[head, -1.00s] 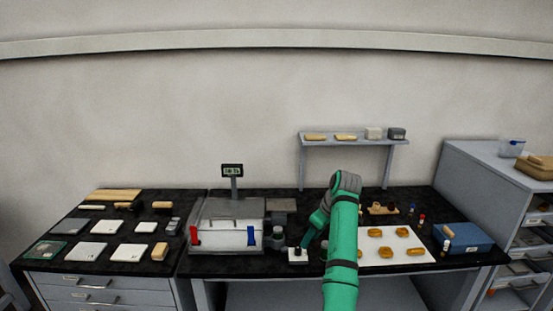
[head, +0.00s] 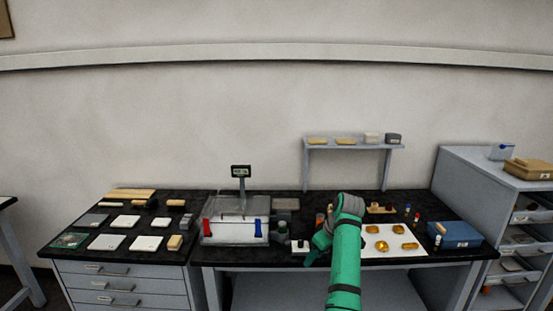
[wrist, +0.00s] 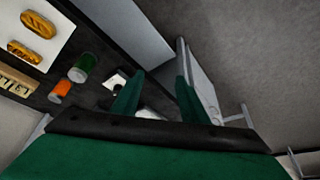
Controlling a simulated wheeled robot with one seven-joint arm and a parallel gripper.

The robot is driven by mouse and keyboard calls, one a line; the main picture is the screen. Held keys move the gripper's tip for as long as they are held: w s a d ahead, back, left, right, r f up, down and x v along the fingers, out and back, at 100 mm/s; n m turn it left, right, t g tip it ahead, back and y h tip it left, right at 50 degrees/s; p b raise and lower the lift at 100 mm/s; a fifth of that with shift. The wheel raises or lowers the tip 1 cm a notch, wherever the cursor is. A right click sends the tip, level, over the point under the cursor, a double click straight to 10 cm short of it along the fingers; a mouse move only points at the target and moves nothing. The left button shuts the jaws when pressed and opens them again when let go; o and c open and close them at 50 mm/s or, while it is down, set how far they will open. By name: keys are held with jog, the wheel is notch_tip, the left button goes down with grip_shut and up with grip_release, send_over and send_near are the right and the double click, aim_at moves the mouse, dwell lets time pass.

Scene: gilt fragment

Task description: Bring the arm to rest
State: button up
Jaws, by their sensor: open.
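My green arm rises from the bottom of the head view, right of centre, and bends over the front of the dark worktop (head: 286,232). In the head view the arm's grey joint hides part of the worktop behind it. In the wrist view my gripper (wrist: 158,95) shows two green fingers, well apart, with nothing seen between them. The fingers point past the bench edge, towards a grey panel and the floor.
A white board (head: 376,250) with several gilt pieces lies right of the arm. A clear-sided box with red and blue clips (head: 234,230) stands left. A blue box (head: 460,236) is at the right. An orange jar (wrist: 61,91) and a green jar (wrist: 83,67) show in the wrist view.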

jog(key=s+a+f+m+t+h, duration=0.1)
jog(key=s+a+f+m, duration=0.15)
jog(key=f, duration=1.05)
jog(key=s+a+f+m+t, duration=0.1)
jog(key=s+a+f+t, duration=0.2)
jog(key=f, duration=0.9)
jog(key=s+a+f+m+t+h, duration=0.1)
jog(key=s+a+f, duration=0.1)
jog(key=s+f, duration=0.65)
jog(key=s+a+f+m+t, duration=0.1)
jog(key=s+a+f, duration=0.3)
jog(key=s, duration=0.7)
jog(key=s+r+m+t+h, duration=0.1)
jog(key=s+r+m+t, duration=0.2)
jog(key=s, duration=1.9)
jog(key=s+r+t, duration=0.1)
jog(key=s+r, duration=0.7)
jog(key=r, duration=0.3)
jog(key=s+a+r+t, duration=0.1)
jog(key=s+r+t, duration=0.1)
jog(key=s+r, duration=0.6)
notch_tip(320, 180, up, 3)
jog(key=shift+s+a+f, duration=0.1)
jog(key=shift+s+a, duration=0.15)
jog(key=shift+s, duration=0.1)
